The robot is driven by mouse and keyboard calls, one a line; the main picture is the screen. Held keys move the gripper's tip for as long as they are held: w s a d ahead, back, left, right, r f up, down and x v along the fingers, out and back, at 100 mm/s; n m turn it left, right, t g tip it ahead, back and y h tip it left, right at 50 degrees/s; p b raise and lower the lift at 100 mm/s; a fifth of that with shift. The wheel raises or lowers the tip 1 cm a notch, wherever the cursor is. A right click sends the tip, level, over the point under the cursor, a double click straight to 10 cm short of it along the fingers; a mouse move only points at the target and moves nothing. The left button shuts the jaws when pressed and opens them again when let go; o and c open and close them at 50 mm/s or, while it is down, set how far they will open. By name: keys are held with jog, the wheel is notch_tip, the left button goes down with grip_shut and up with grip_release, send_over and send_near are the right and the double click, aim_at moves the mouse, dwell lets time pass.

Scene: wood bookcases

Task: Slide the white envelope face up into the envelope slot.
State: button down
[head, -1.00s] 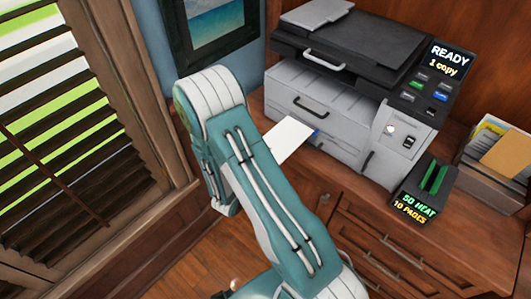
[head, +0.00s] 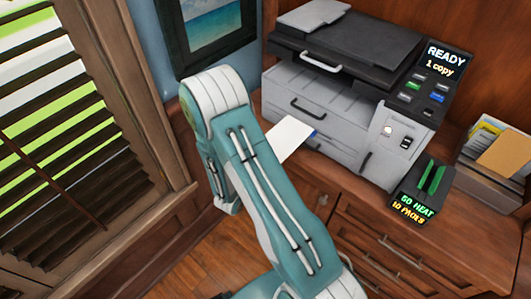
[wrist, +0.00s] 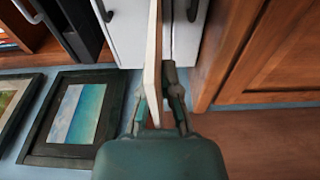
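The white envelope (head: 290,138) shows in the head view as a pale flat sheet, its far end at the front of the grey printer's lower part (head: 345,146). A small blue patch shows at that end. The envelope slot's opening is not clear; I cannot tell whether the envelope's edge is inside it. My arm hides the envelope's near end and my gripper in the head view. In the wrist view my gripper (wrist: 160,108) is shut on the envelope (wrist: 153,55), which appears nearly edge-on between the fingers and reaches toward the printer. Which face is up cannot be told.
The printer's upper drawer (head: 310,106) has a dark handle. A framed picture (wrist: 78,120) hangs left of the printer. Window blinds (head: 60,160) fill the left side.

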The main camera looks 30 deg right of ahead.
aim_at(282, 138)
jog(key=shift+s+d+x, duration=0.1)
jog(key=shift+s+x, duration=0.1)
jog(key=shift+x, duration=1.05)
jog(key=shift+s+d+x, duration=0.1)
jog(key=shift+s+x, duration=0.05)
jog(key=shift+x, duration=1.05)
jog(key=shift+s+d+x, duration=0.1)
jog(key=shift+s+x, duration=0.1)
jog(key=shift+x, duration=1.05)
jog(key=c, duration=0.7)
grip_release()
jog(key=shift+f, duration=0.1)
jog(key=v, duration=1.2)
jog(key=shift+w, duration=0.1)
